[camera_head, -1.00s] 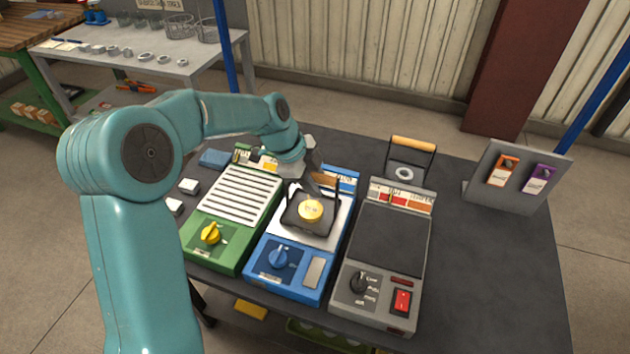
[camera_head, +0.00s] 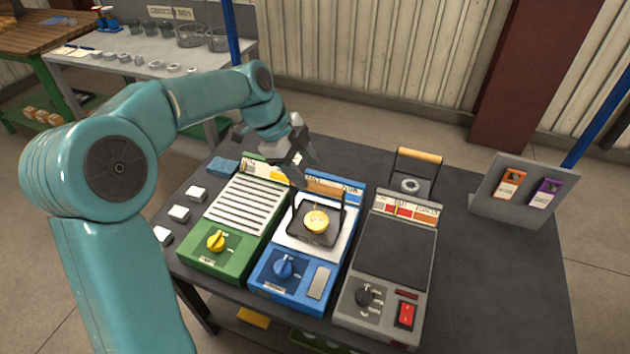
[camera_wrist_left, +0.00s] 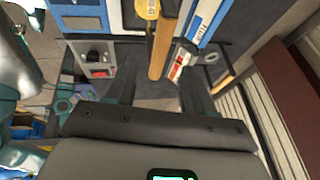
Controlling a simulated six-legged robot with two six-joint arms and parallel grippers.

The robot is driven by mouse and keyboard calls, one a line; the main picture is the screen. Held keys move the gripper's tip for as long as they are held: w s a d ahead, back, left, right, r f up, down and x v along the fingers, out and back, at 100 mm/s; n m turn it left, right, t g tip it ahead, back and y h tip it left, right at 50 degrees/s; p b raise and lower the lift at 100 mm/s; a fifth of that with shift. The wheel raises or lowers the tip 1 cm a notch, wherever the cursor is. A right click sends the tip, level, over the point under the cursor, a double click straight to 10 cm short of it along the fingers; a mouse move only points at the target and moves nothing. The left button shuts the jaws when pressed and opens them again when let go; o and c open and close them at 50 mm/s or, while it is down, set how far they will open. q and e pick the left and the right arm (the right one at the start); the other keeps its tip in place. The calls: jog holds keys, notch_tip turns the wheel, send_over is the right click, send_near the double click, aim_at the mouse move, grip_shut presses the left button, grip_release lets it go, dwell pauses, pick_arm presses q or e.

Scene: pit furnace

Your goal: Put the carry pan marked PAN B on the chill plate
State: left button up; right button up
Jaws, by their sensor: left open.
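A dark carry pan (camera_head: 300,237) with a yellow disc in it sits on the pale top of the blue unit (camera_head: 336,249), which looks like the chill plate. Its wooden handle (camera_head: 325,188) stands up at the back and also shows in the left wrist view (camera_wrist_left: 161,50). I cannot read the pan's mark. My left gripper (camera_head: 301,166) is open and empty, just above and left of that handle. Its fingers (camera_wrist_left: 158,80) show spread in the wrist view. A second carry pan (camera_head: 424,188) with a grey ring stands behind the grey unit. My right gripper is out of view.
A green unit (camera_head: 213,255) with a slatted top stands left of the blue one, and a grey unit (camera_head: 392,255) with a bare dark top stands right. A sloped stand (camera_head: 523,209) holds orange and purple tags. White blocks (camera_head: 179,213) lie at left.

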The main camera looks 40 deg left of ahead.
pick_arm(q)
jog(key=v, duration=0.3)
dwell(0.5)
